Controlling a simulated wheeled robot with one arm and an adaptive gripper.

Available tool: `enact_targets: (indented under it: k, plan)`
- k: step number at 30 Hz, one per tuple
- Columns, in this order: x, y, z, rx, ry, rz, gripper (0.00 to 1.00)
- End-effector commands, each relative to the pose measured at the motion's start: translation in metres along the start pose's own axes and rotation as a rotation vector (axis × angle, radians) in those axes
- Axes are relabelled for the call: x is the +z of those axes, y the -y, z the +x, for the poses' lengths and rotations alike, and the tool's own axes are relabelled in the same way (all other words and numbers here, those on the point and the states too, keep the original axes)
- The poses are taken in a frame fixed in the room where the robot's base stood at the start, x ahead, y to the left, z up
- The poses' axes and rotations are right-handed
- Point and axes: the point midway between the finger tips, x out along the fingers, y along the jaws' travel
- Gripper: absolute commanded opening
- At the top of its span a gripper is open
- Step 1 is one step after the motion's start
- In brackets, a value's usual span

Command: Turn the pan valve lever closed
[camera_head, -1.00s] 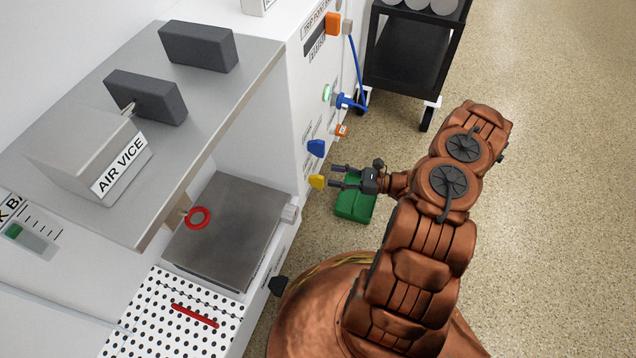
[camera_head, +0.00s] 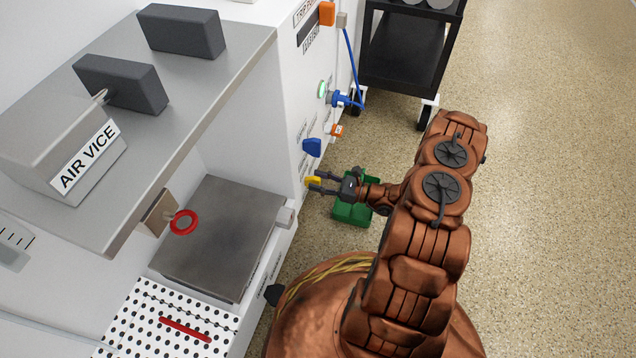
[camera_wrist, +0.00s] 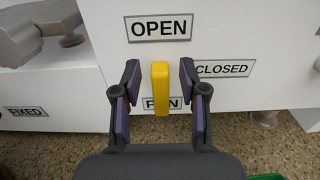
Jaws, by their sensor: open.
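The yellow lever (camera_wrist: 160,88) stands upright in the wrist view, on a white panel. An OPEN label (camera_wrist: 159,27) is above it and a CLOSED label (camera_wrist: 223,69) is to its right. A third label behind its lower end is partly hidden. My gripper (camera_wrist: 159,82) is open, with one finger on each side of the lever and a visible gap on both sides. In the head view the yellow lever (camera_head: 314,182) is low on the white machine's side, and my gripper (camera_head: 318,182) reaches it from the right.
A blue lever (camera_head: 312,147) and an orange fitting (camera_head: 337,130) are on the same panel above. A green bin (camera_head: 352,212) is on the floor below my gripper. A black cart (camera_head: 408,50) stands behind. Open floor lies to the right.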

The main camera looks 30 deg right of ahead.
Motion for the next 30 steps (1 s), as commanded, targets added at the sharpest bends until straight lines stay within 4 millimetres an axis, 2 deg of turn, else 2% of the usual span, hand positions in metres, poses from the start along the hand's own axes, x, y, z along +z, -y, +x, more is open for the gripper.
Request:
enact_targets:
  k: [11,24,30]
  plan:
    - [-0.0001,0.0005,0.0056,-0.003,-0.001,0.000,0.43]
    - [-0.0003,0.0006,0.0052,-0.003,-0.001,0.000,0.00]
    - [-0.0003,0.0005,0.0051,-0.003,-0.001,0.000,0.00]
